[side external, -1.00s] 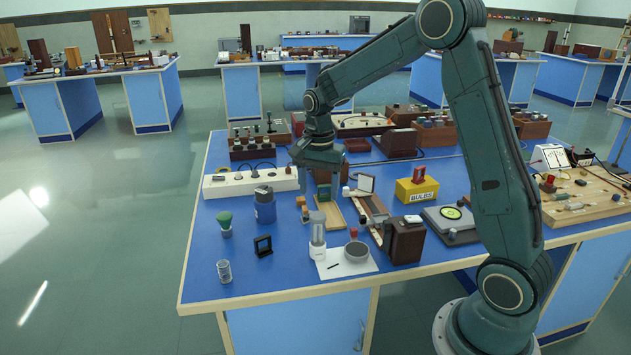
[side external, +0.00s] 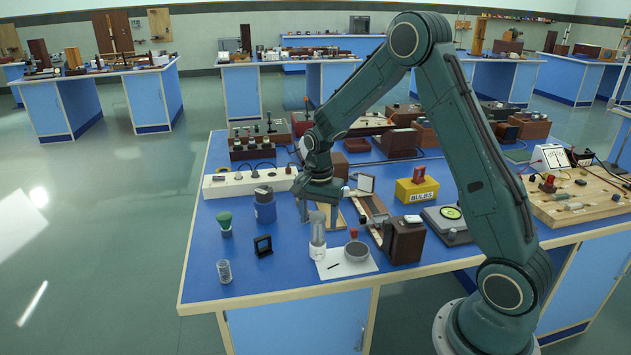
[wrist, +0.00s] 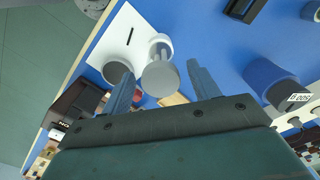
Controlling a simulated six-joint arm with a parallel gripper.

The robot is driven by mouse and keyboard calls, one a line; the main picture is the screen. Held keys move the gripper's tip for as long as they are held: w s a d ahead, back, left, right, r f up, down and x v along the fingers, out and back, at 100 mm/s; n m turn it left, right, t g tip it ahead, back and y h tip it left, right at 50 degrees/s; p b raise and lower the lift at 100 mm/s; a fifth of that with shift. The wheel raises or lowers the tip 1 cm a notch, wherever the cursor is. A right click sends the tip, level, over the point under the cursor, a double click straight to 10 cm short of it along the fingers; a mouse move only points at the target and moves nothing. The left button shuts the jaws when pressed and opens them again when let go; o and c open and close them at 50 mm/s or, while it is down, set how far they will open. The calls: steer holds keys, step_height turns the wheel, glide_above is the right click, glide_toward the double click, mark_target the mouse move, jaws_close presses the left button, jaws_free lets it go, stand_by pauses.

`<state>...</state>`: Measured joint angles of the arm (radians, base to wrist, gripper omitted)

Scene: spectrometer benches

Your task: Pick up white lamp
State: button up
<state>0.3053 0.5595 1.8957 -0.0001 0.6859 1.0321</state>
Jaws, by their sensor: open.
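The white lamp (side external: 317,235) stands upright by the white paper on the blue bench; it is a pale cylinder with a grey top. In the wrist view the lamp (wrist: 160,76) shows from above, its grey round top between my two fingers. My gripper (side external: 318,213) is open and empty, pointing down, above and slightly behind the lamp in the side view. In the wrist view my gripper (wrist: 158,75) has one finger on either side of the lamp top. I cannot tell whether either finger touches it.
A grey round dish (side external: 357,251) sits on the white paper (side external: 346,265) right of the lamp. A dark brown box (side external: 404,242) is further right.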

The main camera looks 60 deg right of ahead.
mark_target(318, 231)
steer(key=shift+f, duration=2.6)
steer(key=c, duration=1.1)
steer(key=shift+c, duration=0.2)
steer(key=shift+w+r, duration=0.1)
steer(key=shift+r, duration=0.05)
step_height(318, 231, up, 20)
